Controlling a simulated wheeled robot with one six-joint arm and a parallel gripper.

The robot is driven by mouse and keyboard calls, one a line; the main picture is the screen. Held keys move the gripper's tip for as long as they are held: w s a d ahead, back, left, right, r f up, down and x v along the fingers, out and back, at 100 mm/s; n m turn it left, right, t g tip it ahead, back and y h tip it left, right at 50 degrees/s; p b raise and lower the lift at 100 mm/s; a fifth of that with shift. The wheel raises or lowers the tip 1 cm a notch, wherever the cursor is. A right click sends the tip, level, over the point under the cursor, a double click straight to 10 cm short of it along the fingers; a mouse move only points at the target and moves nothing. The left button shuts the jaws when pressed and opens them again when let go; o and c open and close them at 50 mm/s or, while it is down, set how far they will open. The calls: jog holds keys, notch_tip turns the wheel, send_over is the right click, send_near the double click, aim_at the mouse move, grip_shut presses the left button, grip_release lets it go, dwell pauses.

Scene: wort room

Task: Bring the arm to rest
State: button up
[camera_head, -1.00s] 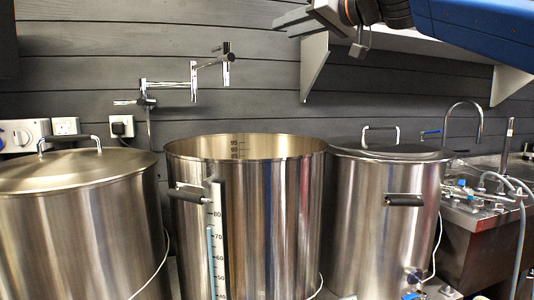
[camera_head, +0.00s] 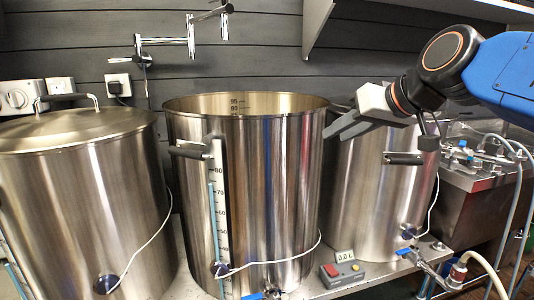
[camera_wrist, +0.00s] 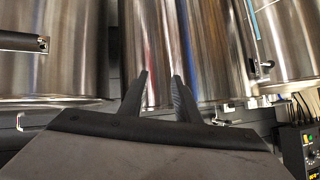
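My gripper (camera_head: 342,128) is in front of the upper part of the right kettle and by the right side of the open middle kettle, pointing left. In the wrist view my gripper (camera_wrist: 161,76) shows two dark fingers apart with nothing between them. My blue and dark arm reaches in from the right edge of the head view. I cannot tell whether the gripper touches a kettle.
The open middle kettle (camera_head: 270,190) stands between a lidded left kettle (camera_head: 85,190) and the right kettle (camera_head: 375,200). A small control box (camera_head: 342,271) reads 0.0 L. A tap pipe (camera_head: 165,40) and a wall shelf (camera_head: 420,10) are above. Hoses hang at right.

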jog(key=s+d+f+m+g+h, duration=0.1)
jog(key=s+d+f, duration=0.3)
jog(key=f, duration=0.6)
jog(key=s+d+f+m+g+h, duration=0.1)
jog(key=s+d+f, duration=0.3)
jog(key=s+f, duration=0.5)
jog(key=s+d+f+g+h, duration=0.3)
jog(key=s+f, duration=0.3)
jog(key=f, duration=0.7)
jog(key=shift+s+d+f+m, duration=0.2)
jog(key=shift+d+m, duration=0.2)
jog(key=shift+d, duration=0.35)
